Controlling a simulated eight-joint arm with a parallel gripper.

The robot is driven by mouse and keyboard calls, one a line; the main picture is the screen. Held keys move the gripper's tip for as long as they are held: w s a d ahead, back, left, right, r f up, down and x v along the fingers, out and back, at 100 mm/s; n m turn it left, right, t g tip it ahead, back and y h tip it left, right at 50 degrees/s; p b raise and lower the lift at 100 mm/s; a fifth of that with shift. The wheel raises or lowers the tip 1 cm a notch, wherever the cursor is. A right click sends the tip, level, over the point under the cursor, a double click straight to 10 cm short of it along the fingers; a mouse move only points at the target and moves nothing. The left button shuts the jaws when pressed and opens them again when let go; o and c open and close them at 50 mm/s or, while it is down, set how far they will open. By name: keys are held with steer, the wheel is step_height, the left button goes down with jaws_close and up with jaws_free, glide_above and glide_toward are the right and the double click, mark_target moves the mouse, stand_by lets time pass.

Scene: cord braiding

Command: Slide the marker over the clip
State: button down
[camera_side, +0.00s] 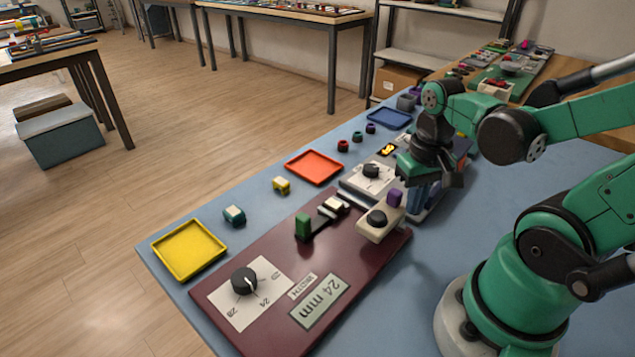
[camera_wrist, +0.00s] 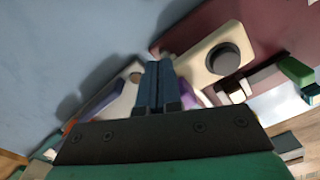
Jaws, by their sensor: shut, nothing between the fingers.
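I cannot tell for sure which parts are the marker and the clip. On the maroon board (camera_side: 270,270) an upright green block (camera_side: 303,227) stands at one end of a dark bar with pale pieces (camera_side: 334,206) at its other end. A cream block with a black knob (camera_side: 377,218) sits near the board's edge, with a purple block (camera_side: 394,198) beside it. In the wrist view the cream block (camera_wrist: 205,68) and green block (camera_wrist: 297,70) lie to the right. My gripper (camera_side: 418,205) is shut and empty beside the purple block; its blue fingers (camera_wrist: 154,68) partly hide purple parts.
The board also carries a dial (camera_side: 244,281) and a "24 mm" plate (camera_side: 320,301). A white dial box (camera_side: 368,178) stands close to my gripper. Yellow (camera_side: 190,249), orange (camera_side: 314,167) and blue (camera_side: 389,119) trays and small coloured pieces lie along the blue table's far edge.

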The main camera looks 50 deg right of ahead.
steer(key=shift+w, duration=0.1)
steer(key=shift+w, duration=5)
steer(key=shift+s, duration=0.1)
steer(key=shift+s, duration=0.55)
step_height(320, 180, up, 11)
